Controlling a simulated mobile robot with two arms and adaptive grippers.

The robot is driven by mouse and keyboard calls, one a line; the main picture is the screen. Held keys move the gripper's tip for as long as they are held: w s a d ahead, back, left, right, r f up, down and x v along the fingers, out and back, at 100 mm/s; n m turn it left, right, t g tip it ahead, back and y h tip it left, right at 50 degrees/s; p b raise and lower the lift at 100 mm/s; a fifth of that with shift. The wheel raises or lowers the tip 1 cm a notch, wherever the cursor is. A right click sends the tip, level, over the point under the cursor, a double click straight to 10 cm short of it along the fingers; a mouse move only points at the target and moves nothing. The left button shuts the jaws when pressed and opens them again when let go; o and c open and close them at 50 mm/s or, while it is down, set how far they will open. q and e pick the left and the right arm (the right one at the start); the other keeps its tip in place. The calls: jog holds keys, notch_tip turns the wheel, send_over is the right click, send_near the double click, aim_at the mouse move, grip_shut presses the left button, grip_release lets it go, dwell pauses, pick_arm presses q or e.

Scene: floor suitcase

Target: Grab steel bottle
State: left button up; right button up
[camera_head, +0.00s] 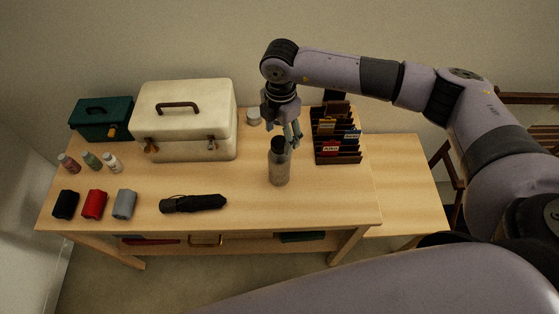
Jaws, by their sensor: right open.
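The steel bottle (279,168) stands upright on the wooden table, with a grey body and a black cap. My right gripper (291,138) points down just above and behind the bottle, with its fingers apart near the cap. It is empty. I cannot tell whether a fingertip touches the cap. My left gripper is not in view.
A cream case (184,130), a green box (102,119) and several small bottles and rolled cloths stand left on the table (240,211). A black umbrella (194,203) lies left of the bottle. A dark card rack (336,133) stands close on its right.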

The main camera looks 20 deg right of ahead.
aim_at(279, 142)
notch_tip(279, 142, down, 3)
jog(key=shift+a+f+p, duration=0.15)
jog(key=shift+f+p, duration=0.05)
jog(key=shift+p, duration=0.4)
jog(key=shift+f, duration=0.15)
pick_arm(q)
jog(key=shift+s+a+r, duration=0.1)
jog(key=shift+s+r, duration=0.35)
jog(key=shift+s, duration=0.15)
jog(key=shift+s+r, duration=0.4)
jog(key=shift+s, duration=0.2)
pick_arm(e)
jog(key=shift+c, duration=0.5)
jog(key=c, duration=0.5)
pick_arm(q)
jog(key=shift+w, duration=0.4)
pick_arm(e)
grip_shut()
